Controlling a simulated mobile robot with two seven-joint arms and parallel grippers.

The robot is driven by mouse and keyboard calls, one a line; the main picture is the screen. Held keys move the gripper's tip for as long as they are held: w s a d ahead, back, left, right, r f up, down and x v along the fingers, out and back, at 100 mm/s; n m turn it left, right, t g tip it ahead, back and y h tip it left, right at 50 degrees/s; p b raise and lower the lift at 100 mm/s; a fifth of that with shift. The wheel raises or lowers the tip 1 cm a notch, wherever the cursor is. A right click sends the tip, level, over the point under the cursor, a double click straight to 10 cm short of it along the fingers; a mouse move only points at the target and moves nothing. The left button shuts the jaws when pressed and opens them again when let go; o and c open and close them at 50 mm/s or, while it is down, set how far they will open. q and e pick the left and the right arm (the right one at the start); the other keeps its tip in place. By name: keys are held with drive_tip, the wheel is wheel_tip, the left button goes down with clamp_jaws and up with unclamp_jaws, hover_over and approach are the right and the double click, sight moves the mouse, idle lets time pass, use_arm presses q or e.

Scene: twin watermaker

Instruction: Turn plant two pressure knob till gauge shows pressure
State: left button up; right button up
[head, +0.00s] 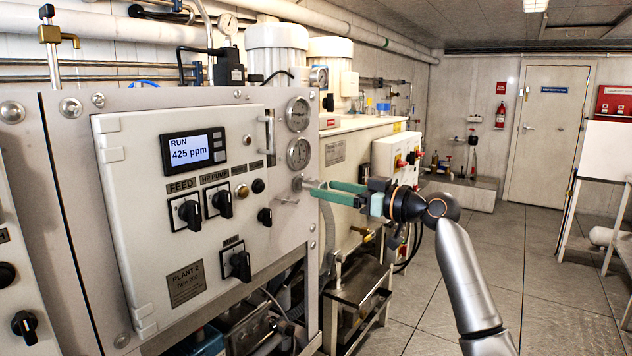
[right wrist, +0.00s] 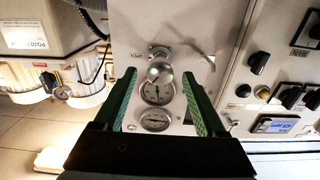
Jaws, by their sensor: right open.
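The plant 2 panel (head: 186,284) is at the left of the head view, its display reading RUN and 425 ppm. Two round gauges (head: 299,153) are stacked at its right edge; their readings are too small to tell. The pressure knob (head: 298,183), a metal knob on a stem, sticks out just below the lower gauge. My right gripper (head: 322,188) is open in front of it, its green fingers pointing at the panel. In the right wrist view the round knob (right wrist: 160,73) shows between the two open fingers (right wrist: 158,66), with no clear contact. My left gripper is out of view.
A small metal lever (head: 286,200) sits below the knob. Black rotary switches (head: 220,202) are on the panel to the left. A metal stand (head: 355,295) with pipework is below the gripper. The floor (head: 535,290) at the right is clear.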

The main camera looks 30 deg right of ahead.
sight(316, 186)
drive_tip(key=shift+p+x, duration=0.35)
drive_tip(key=shift+x, duration=1.8)
clamp_jaws()
